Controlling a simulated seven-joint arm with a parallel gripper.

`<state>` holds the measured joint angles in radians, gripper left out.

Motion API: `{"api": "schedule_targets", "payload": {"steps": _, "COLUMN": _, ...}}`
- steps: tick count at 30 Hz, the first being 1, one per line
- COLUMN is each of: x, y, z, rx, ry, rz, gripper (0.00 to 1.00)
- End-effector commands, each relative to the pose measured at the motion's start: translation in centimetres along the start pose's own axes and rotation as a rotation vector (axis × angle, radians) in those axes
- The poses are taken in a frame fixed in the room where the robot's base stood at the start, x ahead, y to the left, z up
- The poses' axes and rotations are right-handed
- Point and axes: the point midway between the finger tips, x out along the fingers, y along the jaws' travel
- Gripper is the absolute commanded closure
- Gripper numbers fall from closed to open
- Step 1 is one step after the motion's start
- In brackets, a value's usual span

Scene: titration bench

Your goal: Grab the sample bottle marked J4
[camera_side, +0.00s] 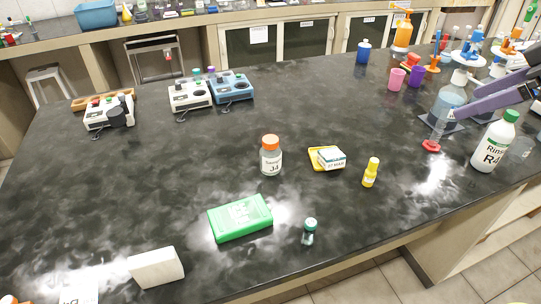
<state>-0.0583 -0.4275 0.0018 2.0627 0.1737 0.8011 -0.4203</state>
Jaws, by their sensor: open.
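The sample bottle marked J4 (271,156) stands upright on the dark bench near the middle. It is clear with an orange cap, and its white label faces the camera. My gripper (480,78) shows only in part at the right edge as purple-grey fingers, spread apart. It is well to the right of the bottle, and I see nothing between the fingers. The rest of my arm is out of view.
A yellow-and-white box (331,158) and a yellow bottle (370,172) are right of the bottle.

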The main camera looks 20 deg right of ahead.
Motion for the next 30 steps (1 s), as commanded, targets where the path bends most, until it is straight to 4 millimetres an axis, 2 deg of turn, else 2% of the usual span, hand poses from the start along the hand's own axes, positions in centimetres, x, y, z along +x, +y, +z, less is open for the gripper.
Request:
{"api": "schedule_targets", "payload": {"steps": 1, "x": 1.3, "y": 0.0, "z": -2.4, "rx": -0.031, "ry": 0.005, "rz": -0.023, "gripper": 0.13}}
{"api": "schedule_targets", "payload": {"steps": 6, "x": 6.2, "y": -0.5, "z": -9.3, "rx": -0.126, "ry": 0.035, "rz": -0.090, "gripper": 0.13}}
{"api": "schedule_targets", "payload": {"steps": 8, "x": 8.3, "y": -1.0, "z": -11.4, "rx": -0.154, "ry": 0.040, "rz": -0.115, "gripper": 0.13}}
{"api": "schedule_targets", "payload": {"steps": 12, "x": 14.0, "y": -2.6, "z": -15.0, "rx": -0.208, "ry": 0.040, "rz": -0.171, "gripper": 0.13}}
{"api": "schedule_targets", "payload": {"steps": 15, "x": 18.6, "y": -4.2, "z": -16.6, "rx": -0.236, "ry": 0.027, "rz": -0.213, "gripper": 0.13}}
{"api": "schedule_targets", "payload": {"steps": 18, "x": 23.2, "y": -6.2, "z": -17.2, "rx": -0.249, "ry": 0.003, "rz": -0.253, "gripper": 0.13}}
{"api": "schedule_targets", "payload": {"steps": 22, "x": 28.1, "y": -8.5, "z": -16.2, "rx": -0.258, "ry": -0.049, "rz": -0.294, "gripper": 0.13}}
{"api": "schedule_targets", "payload": {"steps": 25, "x": 30.6, "y": -9.8, "z": -14.9, "rx": -0.267, "ry": -0.090, "rz": -0.316, "gripper": 0.13}}
{"api": "schedule_targets", "payload": {"steps": 30, "x": 32.6, "y": -11.2, "z": -13.5, "rx": -0.277, "ry": -0.122, "rz": -0.334, "gripper": 0.13}}
